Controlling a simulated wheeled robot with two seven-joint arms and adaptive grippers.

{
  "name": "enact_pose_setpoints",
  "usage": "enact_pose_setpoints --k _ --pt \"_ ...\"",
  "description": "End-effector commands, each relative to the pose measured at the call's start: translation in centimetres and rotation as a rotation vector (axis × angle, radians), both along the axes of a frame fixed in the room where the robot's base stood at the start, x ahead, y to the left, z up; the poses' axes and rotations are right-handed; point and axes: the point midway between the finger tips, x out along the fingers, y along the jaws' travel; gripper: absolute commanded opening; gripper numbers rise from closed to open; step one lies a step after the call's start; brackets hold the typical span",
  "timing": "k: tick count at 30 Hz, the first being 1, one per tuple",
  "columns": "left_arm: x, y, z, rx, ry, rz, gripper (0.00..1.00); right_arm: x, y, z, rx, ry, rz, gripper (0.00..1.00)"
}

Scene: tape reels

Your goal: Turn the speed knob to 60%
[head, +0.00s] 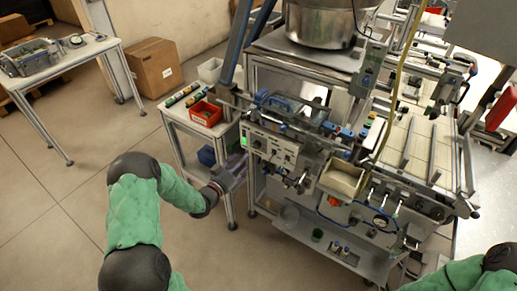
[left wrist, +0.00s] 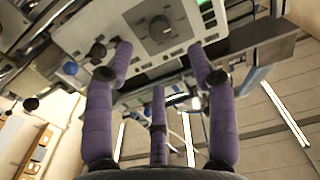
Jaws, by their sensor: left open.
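The speed knob looks to be the large round grey dial (left wrist: 160,28) on the pale control panel (left wrist: 185,12) in the left wrist view. Its scale is too small to read. In the head view, the panel (head: 270,150) is on the machine's front left, with a lit green spot at its left end. My left gripper (head: 237,166) has purple fingers and is just in front of and below the panel's left end. In the left wrist view, my left gripper (left wrist: 160,65) is open and empty, its fingers spread below the dial with a visible gap. My right gripper is out of view.
A side table with a red bin (head: 206,113) stands left of the machine. A steel bowl (head: 320,22) sits above it, and a cream tray (head: 341,180) is right of the panel. A cardboard box (head: 155,68) is on the floor behind.

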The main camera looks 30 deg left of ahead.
Motion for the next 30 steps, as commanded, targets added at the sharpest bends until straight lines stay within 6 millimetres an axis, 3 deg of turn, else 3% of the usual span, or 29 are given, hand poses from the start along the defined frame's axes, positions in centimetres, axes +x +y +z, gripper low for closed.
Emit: enact_pose_setpoints --k 6,13,19,28,30 --pt "4.1 -0.5 -0.1 -0.002 -0.001 -0.004 0.56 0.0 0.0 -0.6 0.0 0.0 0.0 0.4" --pt "7.4 -0.8 -0.1 -0.001 0.001 -0.003 0.56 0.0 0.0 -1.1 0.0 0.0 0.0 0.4" --pt "8.6 -0.8 -0.1 -0.002 0.003 0.0 0.56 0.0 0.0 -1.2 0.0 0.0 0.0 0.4" --pt "8.8 -0.8 -0.1 -0.002 0.002 0.0 0.56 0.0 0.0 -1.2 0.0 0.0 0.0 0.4" --pt "8.8 -0.8 -0.1 -0.002 0.002 0.0 0.37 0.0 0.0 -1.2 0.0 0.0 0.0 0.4"
